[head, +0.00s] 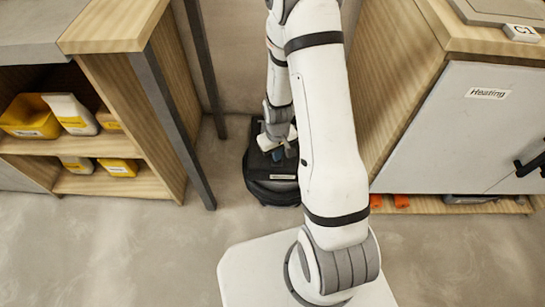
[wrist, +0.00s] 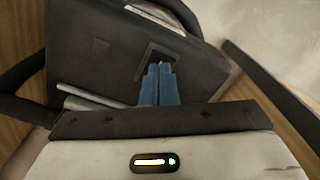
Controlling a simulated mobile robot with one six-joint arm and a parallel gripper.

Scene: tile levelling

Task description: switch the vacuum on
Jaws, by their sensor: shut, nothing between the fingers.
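The vacuum (head: 270,192) is a black, rounded box on the floor, between the wooden shelf and the white-fronted cabinet. My arm hides part of it. In the wrist view its dark top (wrist: 110,45) fills the upper middle, with a dark square recess (wrist: 152,52) that may hold the switch. My gripper (wrist: 158,70) has blue fingers pressed together with nothing between them. The fingertips are at the recess and cover part of it; I cannot tell whether they touch. In the head view my gripper (head: 277,154) is just over the vacuum's top.
A wooden shelf (head: 165,90) with yellow containers (head: 30,117) stands left, with dark metal posts (head: 172,115) beside it. A cabinet (head: 455,135) labelled "Heating" stands right, orange items (head: 401,201) under it. The floor (head: 120,245) at front left is clear.

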